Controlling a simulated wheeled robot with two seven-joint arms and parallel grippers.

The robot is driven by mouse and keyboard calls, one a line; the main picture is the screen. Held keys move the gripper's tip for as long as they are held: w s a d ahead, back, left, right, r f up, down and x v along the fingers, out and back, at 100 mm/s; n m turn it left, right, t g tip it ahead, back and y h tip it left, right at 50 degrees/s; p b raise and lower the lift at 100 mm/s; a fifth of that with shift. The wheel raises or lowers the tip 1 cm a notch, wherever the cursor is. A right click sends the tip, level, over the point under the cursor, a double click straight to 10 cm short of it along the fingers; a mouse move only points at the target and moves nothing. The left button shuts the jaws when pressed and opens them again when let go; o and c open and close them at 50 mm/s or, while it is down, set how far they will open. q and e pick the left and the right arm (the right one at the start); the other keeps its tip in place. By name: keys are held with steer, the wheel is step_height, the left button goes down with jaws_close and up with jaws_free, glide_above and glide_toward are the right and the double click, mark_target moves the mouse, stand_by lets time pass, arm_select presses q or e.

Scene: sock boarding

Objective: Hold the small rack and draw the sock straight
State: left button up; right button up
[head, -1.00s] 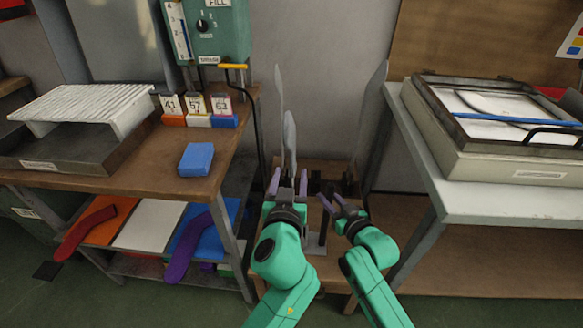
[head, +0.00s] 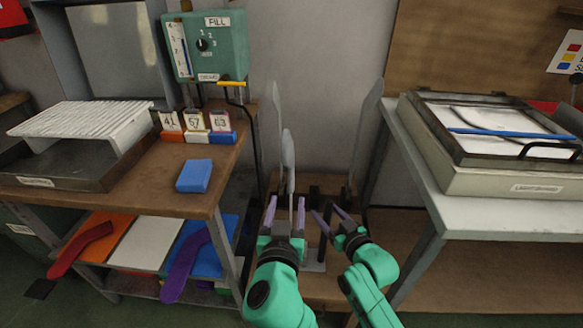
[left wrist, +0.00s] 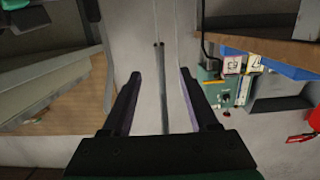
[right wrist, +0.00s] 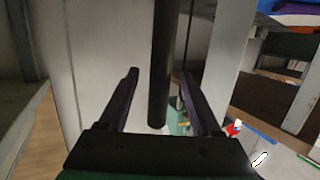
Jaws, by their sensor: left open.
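Tall thin grey boards stand upright on a low wooden stand (head: 345,285) between two benches: a front-left board (head: 288,158), one behind it (head: 276,125) and a right board (head: 367,130). I see no sock on them. My left gripper (head: 286,204) is open, with its fingers around the line of the front-left board; contact is unclear. My right gripper (head: 327,211) has its fingers apart beside a dark upright post (head: 323,242). In the right wrist view the dark post (right wrist: 159,70) shows between the open fingers, not visibly clamped. Which part is the small rack is unclear.
The left bench holds a blue block (head: 194,176), numbered tags (head: 197,122) and a green fill box (head: 207,45). Below it lie a red sock-like piece (head: 80,248) and a purple one (head: 186,266). The right bench carries a framed lightboard (head: 505,180).

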steer(key=shift+s, duration=0.1)
steer(key=v, duration=1.2)
